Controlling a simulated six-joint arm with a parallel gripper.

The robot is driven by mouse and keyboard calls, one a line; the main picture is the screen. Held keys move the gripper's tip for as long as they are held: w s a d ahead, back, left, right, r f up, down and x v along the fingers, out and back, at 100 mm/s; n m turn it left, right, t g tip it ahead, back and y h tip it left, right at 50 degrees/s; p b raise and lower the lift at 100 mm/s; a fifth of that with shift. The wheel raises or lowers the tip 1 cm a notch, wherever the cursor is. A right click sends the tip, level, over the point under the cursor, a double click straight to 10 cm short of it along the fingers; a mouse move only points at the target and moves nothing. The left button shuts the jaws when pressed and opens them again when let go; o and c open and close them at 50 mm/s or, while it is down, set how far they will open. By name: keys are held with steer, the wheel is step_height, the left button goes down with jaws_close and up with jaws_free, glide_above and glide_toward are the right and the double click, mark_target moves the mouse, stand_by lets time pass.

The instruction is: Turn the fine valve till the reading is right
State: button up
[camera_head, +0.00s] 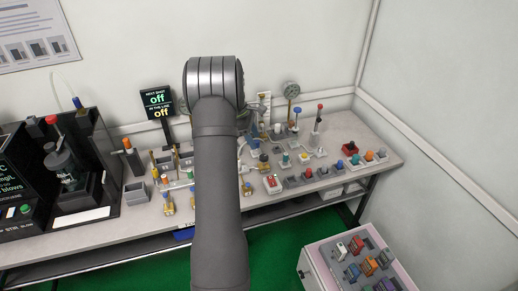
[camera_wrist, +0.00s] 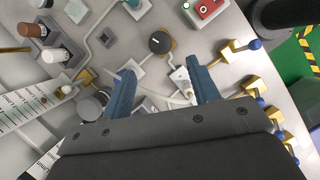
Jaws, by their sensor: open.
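In the wrist view my gripper (camera_wrist: 160,70) is open, with its two blue fingers apart and nothing held between them. A round black knob (camera_wrist: 158,43) with a white pointer mark sits on a brass body just beyond the fingertips, near the middle of the gap and not touched. It looks like a valve knob, but no label tells whether it is the fine valve. In the head view my arm hides the gripper and the bench below it.
Brass valves with blue handles (camera_wrist: 254,44) stand close to the right finger. In the head view a dark stirrer station (camera_head: 80,165) fills the left bench and colored knobs (camera_head: 350,148) the right.

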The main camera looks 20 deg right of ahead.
mark_target(263, 156)
steer(key=v, duration=0.9)
steer(key=x, duration=1.7)
steer(key=shift+d+f, duration=0.1)
steer(key=shift+f, duration=0.1)
steer(key=shift+r, duration=0.1)
